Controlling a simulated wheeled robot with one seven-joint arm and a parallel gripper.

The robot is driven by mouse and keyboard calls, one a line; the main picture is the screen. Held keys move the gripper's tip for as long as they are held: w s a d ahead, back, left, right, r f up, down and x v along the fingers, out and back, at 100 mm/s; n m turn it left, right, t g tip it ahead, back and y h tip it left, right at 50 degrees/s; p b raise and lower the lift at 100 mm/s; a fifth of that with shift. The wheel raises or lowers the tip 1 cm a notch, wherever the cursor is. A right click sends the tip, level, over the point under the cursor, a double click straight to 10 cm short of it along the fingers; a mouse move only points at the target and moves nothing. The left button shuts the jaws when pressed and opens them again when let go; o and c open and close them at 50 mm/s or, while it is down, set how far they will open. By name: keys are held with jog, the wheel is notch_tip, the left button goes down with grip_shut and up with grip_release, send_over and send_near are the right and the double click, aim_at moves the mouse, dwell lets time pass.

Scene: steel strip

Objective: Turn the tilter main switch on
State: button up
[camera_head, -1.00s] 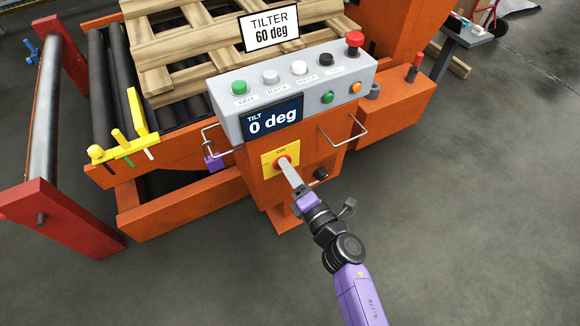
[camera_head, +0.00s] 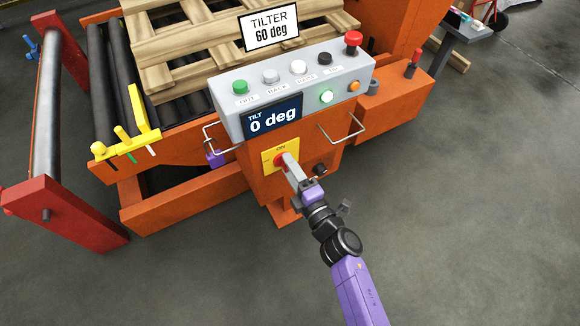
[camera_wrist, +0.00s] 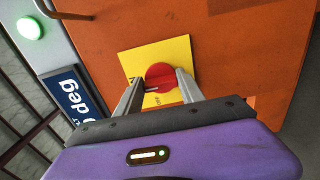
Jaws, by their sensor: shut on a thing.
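The main switch is a red rotary knob (camera_wrist: 160,76) on a yellow plate (camera_wrist: 127,64) marked ON, on the orange front below the control box. It also shows in the head view as a red knob (camera_head: 280,160) on its yellow plate (camera_head: 267,155), partly hidden by my fingers. My gripper (camera_wrist: 160,82) is shut on the red knob, one finger on each side of it. In the head view my gripper (camera_head: 287,162) comes in from the lower right. A green lamp (camera_head: 326,97) on the control box is brightly lit; it also shows in the wrist view (camera_wrist: 29,27).
The grey control box (camera_head: 225,112) has several buttons, a red mushroom button (camera_head: 353,39) and a display (camera_head: 272,118) reading TILT 0 deg. Wire guards (camera_head: 344,134) jut out on both sides. Floor in front is clear.

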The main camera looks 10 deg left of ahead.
jog(key=shift+f, duration=0.1)
jog(key=o, duration=1.4)
jog(key=shift+c, duration=0.2)
jog(key=p+v, duration=0.2)
jog(key=v, duration=0.5)
jog(key=shift+s+d, duration=0.3)
